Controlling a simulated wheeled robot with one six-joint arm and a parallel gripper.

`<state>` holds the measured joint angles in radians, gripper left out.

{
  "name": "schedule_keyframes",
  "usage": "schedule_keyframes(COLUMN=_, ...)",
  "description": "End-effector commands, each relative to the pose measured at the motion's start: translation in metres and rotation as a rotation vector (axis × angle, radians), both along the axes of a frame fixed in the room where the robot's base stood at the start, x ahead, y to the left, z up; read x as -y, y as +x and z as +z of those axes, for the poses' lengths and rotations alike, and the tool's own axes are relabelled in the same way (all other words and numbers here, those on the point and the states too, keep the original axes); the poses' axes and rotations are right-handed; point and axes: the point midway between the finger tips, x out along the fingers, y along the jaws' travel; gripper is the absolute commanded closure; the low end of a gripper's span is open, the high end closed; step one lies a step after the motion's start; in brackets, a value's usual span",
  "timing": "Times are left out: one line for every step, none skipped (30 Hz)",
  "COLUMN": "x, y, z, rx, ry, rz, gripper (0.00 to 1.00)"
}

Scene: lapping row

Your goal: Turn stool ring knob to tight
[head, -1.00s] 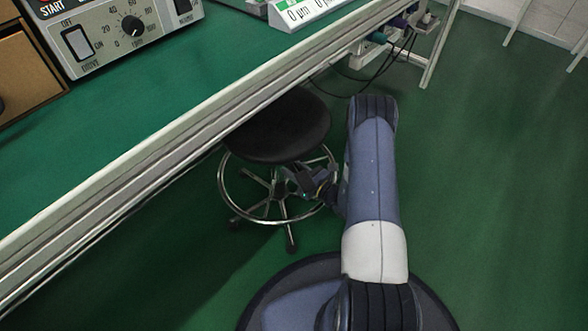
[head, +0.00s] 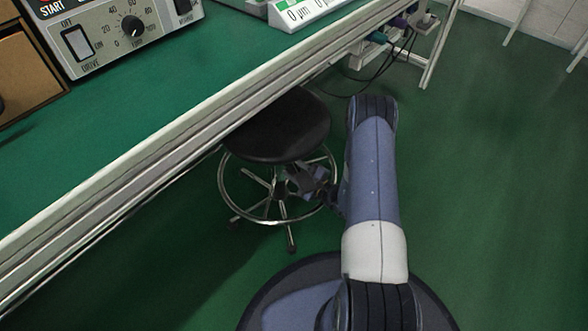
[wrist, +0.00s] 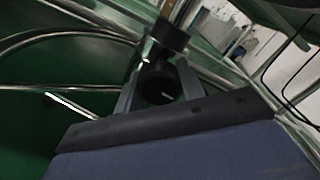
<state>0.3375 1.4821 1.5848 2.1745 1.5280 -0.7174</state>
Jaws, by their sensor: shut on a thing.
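The stool has a round black seat (head: 277,128) and a chrome foot ring (head: 224,188) below it, partly under the bench edge. My gripper (head: 300,181) reaches in under the seat from the right, near the central column. In the wrist view my gripper (wrist: 158,92) has its two fingers on either side of a dark round knob (wrist: 156,84) and is shut on it. Chrome tubes of the foot ring (wrist: 62,31) pass beside and behind the knob. The knob is hidden in the head view, and no tight mark can be read.
The green-topped bench (head: 150,150) runs diagonally above the stool, its pale front edge close to the seat. A control box (head: 110,35) stands on it. Cables (head: 385,70) hang under its far end. The green floor to the right is clear.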

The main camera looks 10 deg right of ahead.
Motion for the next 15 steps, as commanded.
schedule_keyframes(x=0.0004, y=-0.0006, z=0.0006, rx=0.025, ry=-0.032, rz=0.0, gripper=0.86)
schedule_keyframes(x=0.0004, y=-0.0006, z=0.0006, rx=0.042, ry=-0.056, rz=0.0, gripper=0.86)
schedule_keyframes(x=0.0004, y=-0.0006, z=0.0006, rx=0.065, ry=-0.087, rz=0.0, gripper=0.86)
schedule_keyframes(x=0.0003, y=-0.0006, z=0.0007, rx=0.081, ry=-0.109, rz=0.0, gripper=0.86)
schedule_keyframes(x=0.0003, y=-0.0006, z=0.0007, rx=0.098, ry=-0.133, rz=0.0, gripper=0.86)
schedule_keyframes(x=0.0004, y=-0.0006, z=0.0008, rx=0.12, ry=-0.163, rz=0.0, gripper=0.86)
schedule_keyframes(x=0.0003, y=-0.0006, z=0.0007, rx=0.137, ry=-0.186, rz=0.0, gripper=0.86)
schedule_keyframes(x=0.0004, y=-0.0006, z=0.0008, rx=0.154, ry=-0.21, rz=0.0, gripper=0.86)
schedule_keyframes(x=0.0004, y=-0.0006, z=0.0008, rx=0.176, ry=-0.239, rz=0.0, gripper=0.86)
schedule_keyframes(x=0.0004, y=-0.0006, z=0.0008, rx=0.193, ry=-0.263, rz=0.0, gripper=0.86)
schedule_keyframes(x=0.0004, y=-0.0006, z=0.0008, rx=0.21, ry=-0.286, rz=0.0, gripper=0.86)
schedule_keyframes(x=0.0004, y=-0.0006, z=0.0008, rx=0.232, ry=-0.316, rz=0.0, gripper=0.86)
schedule_keyframes(x=0.0004, y=-0.0006, z=0.0008, rx=0.249, ry=-0.339, rz=0.0, gripper=0.86)
schedule_keyframes(x=0.0004, y=-0.0006, z=0.0008, rx=0.266, ry=-0.362, rz=0.0, gripper=0.86)
schedule_keyframes(x=0.0004, y=-0.0006, z=0.0008, rx=0.288, ry=-0.393, rz=0.0, gripper=0.86)
